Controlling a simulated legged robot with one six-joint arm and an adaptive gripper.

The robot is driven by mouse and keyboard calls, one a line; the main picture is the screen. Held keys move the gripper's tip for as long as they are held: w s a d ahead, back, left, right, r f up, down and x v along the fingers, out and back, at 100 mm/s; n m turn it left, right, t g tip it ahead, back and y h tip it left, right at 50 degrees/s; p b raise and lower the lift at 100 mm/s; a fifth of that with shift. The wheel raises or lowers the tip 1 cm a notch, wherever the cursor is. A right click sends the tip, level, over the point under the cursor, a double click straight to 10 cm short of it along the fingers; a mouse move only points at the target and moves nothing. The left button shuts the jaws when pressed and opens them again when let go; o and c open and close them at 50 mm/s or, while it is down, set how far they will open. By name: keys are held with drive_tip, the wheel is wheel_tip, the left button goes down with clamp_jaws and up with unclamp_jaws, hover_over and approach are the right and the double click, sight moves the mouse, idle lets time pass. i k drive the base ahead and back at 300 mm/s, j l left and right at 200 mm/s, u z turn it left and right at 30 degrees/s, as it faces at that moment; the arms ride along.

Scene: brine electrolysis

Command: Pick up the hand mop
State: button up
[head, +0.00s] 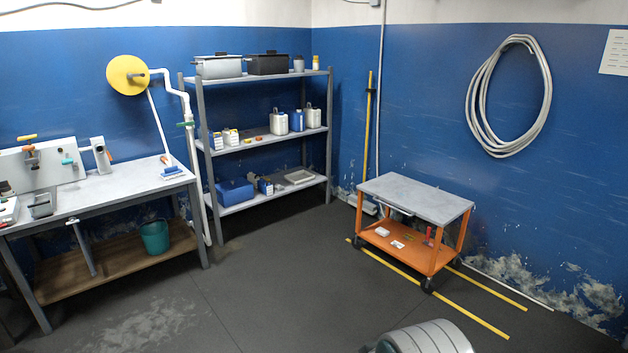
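What looks like the hand mop (172,173) is a small blue and white head on the right end of the grey workbench at the left. A thin white stick rises from near it and leans up toward the wall; I cannot tell for sure whether the stick is its handle. A small orange-brown piece lies close to the head. My gripper is not in view, and nothing of mine is seen touching the mop.
The workbench (110,194) carries tools, with a teal bucket (155,237) on its lower shelf. A grey shelf rack (262,141) stands beside it. An orange cart (415,198) stands right, near a yellow pole (368,125) in the corner. The middle floor is clear.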

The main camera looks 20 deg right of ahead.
sight(174, 171)
drive_tip(key=i+j+u, duration=0.2)
drive_tip(key=i, duration=0.2)
drive_tip(key=i+u, duration=0.25)
drive_tip(key=i, duration=0.15)
drive_tip(key=i+u, duration=0.15)
drive_tip(key=i, duration=2.75)
drive_tip(key=i+z, duration=0.1)
drive_tip(key=i, duration=0.45)
drive_tip(key=i+j+z, duration=0.15)
drive_tip(key=i, duration=0.45)
drive_tip(key=i+j+z, duration=0.1)
drive_tip(key=i, duration=0.45)
drive_tip(key=j, duration=0.1)
